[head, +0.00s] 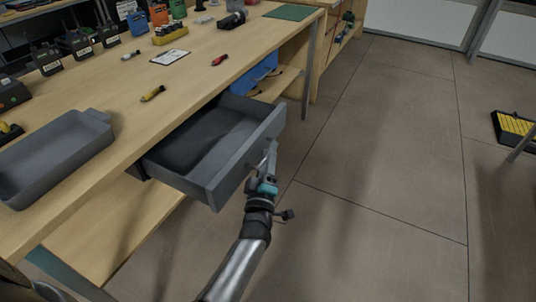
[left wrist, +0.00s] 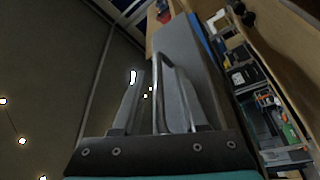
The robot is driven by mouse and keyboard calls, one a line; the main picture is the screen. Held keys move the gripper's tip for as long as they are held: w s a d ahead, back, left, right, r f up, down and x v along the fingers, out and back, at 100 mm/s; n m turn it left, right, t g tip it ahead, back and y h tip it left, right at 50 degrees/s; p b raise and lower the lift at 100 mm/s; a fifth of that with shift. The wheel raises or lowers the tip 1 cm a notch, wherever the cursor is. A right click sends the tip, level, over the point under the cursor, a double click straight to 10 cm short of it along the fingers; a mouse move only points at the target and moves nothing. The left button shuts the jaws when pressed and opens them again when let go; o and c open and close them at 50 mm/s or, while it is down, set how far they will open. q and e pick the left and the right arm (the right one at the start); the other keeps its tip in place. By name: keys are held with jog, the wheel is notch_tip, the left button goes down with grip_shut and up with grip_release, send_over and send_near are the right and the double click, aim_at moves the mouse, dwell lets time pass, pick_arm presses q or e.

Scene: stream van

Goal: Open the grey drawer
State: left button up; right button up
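The grey drawer (head: 205,150) is pulled well out from under the wooden workbench, and its empty inside shows. Its front panel (head: 248,160) faces the open floor and carries a metal bar handle. My left gripper (head: 268,160) is at the handle, in front of the panel. In the left wrist view the bar handle (left wrist: 157,85) runs between the two fingers of my left gripper (left wrist: 152,95). The fingers stand apart, with a gap beside the bar, so they look open around it. My right gripper is not in view.
The workbench (head: 130,80) holds a grey tray (head: 55,155), a yellow-and-black tool (head: 153,94), a red tool (head: 219,60) and several devices at the back. A blue case (head: 255,75) sits on the shelf beyond the drawer.

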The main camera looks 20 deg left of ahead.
pick_arm(q)
jog(key=shift+s+d+f, duration=0.1)
jog(key=shift+s+d, duration=0.05)
jog(key=shift+s, duration=0.3)
jog(key=p+v, duration=0.3)
jog(key=v, duration=1.1)
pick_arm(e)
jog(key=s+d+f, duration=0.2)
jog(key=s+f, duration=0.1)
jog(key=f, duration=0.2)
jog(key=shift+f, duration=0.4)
pick_arm(q)
jog(key=shift+s+d, duration=0.1)
jog(key=shift+s, duration=0.05)
